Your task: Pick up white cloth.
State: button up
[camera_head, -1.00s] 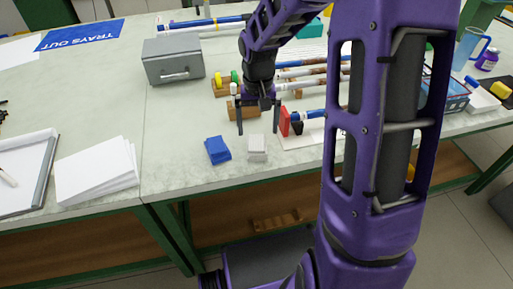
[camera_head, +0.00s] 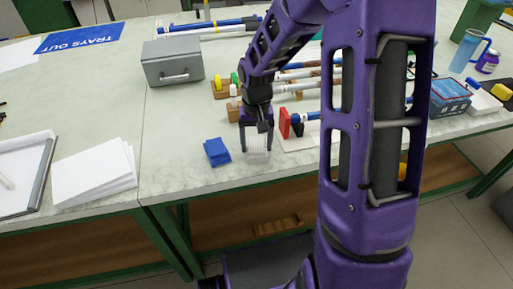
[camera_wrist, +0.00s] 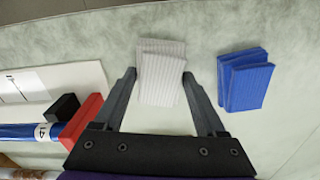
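The white cloth (camera_wrist: 161,75) is a small folded, ribbed stack lying on the grey-green table. In the head view the white cloth (camera_head: 257,150) is near the table's front edge. My gripper (camera_wrist: 158,84) is open, with one finger on either side of the cloth's near part in the wrist view. In the head view my gripper (camera_head: 257,148) is just above and around the cloth. I cannot tell whether the fingers touch it. A blue cloth (camera_head: 217,152) lies to its left, apart from it; it also shows in the wrist view (camera_wrist: 245,80).
A red block (camera_head: 284,122) and a black block (camera_head: 297,125) stand close to the right of my gripper. Rods lie on wooden holders behind. A grey metal box (camera_head: 172,63) stands back left. White papers (camera_head: 95,174) lie at left.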

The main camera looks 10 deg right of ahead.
aim_at(256, 144)
jog(key=c, duration=0.7)
notch_tip(256, 144, up, 10)
jog(key=shift+r+p, duration=0.1)
jog(key=shift+p, duration=0.95)
